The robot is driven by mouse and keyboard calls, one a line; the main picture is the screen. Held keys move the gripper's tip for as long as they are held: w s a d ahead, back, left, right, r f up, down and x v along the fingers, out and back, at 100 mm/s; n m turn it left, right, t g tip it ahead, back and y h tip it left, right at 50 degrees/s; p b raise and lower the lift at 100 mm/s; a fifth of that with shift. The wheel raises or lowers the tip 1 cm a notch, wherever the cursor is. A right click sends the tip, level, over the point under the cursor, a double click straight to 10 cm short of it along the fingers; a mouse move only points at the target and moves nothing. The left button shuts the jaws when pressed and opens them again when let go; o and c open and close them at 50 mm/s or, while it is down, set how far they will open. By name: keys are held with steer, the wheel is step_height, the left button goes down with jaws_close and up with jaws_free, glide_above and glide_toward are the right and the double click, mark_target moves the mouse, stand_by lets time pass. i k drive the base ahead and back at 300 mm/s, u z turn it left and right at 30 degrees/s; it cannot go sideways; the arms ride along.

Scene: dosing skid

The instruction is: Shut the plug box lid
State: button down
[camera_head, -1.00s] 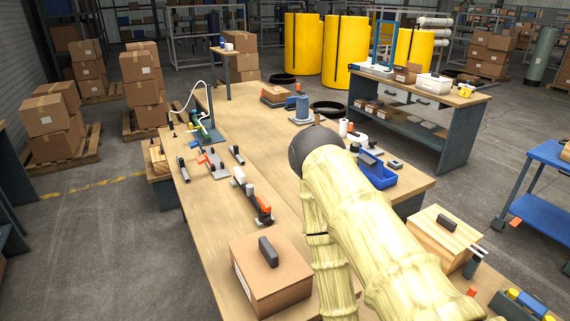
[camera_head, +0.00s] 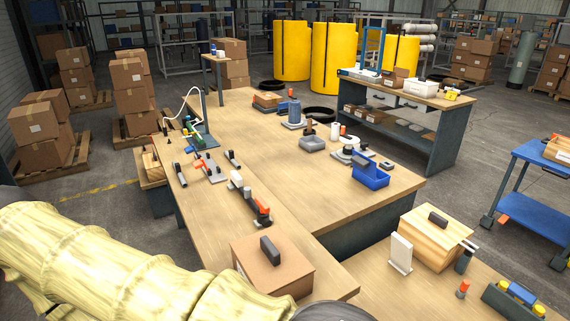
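Two lidded boxes are candidates for the plug box, and I cannot tell which it is. A light wooden box (camera_head: 432,241) with a dark handle on top stands on the right near bench. Both tops look closed or nearly so; any small gap is too small to tell. My yellowish sleeved arm crosses the lower left, ending in a dark round part at the bottom edge. My gripper is not visible.
A white upright plate (camera_head: 400,254) stands beside the wooden box. A blue cart (camera_head: 530,190) is at right.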

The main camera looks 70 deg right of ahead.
mark_target(360, 166)
steer(key=u, duration=0.2)
steer(key=k, duration=0.75)
steer(key=z, duration=1.5)
